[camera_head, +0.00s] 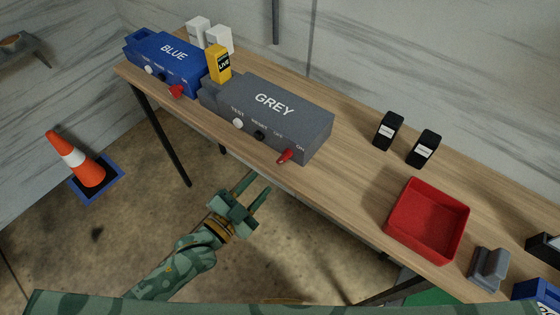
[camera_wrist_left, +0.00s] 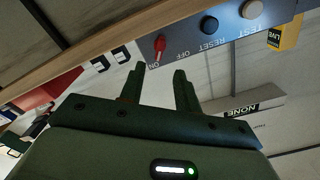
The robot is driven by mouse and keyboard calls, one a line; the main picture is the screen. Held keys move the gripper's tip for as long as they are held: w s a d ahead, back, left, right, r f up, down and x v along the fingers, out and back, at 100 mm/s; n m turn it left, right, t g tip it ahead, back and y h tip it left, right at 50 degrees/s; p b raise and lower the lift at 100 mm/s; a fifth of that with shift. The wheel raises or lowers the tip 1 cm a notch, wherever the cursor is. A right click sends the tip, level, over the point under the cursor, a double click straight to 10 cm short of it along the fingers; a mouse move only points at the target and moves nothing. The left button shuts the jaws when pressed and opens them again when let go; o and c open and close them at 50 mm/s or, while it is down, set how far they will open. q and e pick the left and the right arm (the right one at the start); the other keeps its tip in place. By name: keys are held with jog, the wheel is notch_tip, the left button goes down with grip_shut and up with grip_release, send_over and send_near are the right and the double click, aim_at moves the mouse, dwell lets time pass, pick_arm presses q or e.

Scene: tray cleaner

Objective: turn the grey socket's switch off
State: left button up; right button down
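The grey socket (camera_head: 318,122) is a box lettered GREY on the wooden table. Its red switch (camera_head: 284,156) sits at the right end of the front panel, by the ON label, with OFF to its left. In the left wrist view the red switch (camera_wrist_left: 159,46) shows near the top, beyond the fingers, beside OFF. My left gripper (camera_head: 258,186) is open and empty, in front of the table edge and apart from the switch. Its two fingers also show spread in the left wrist view (camera_wrist_left: 159,80). My right gripper is not in view.
A blue socket (camera_head: 160,54) with a red switch stands left of the grey one. A yellow LIVE block (camera_head: 218,63) stands between them. A red tray (camera_head: 427,215) and two black blocks (camera_head: 388,131) are to the right. Free floor lies around my left gripper.

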aim_at(280, 162)
pick_arm(q)
jog(key=b+x, duration=0.1)
jog(key=x, duration=0.7)
jog(key=shift+w+d, duration=0.1)
jog(key=shift+w, duration=0.05)
jog(key=shift+w+d, duration=0.2)
jog(key=shift+w, duration=0.1)
grip_shut()
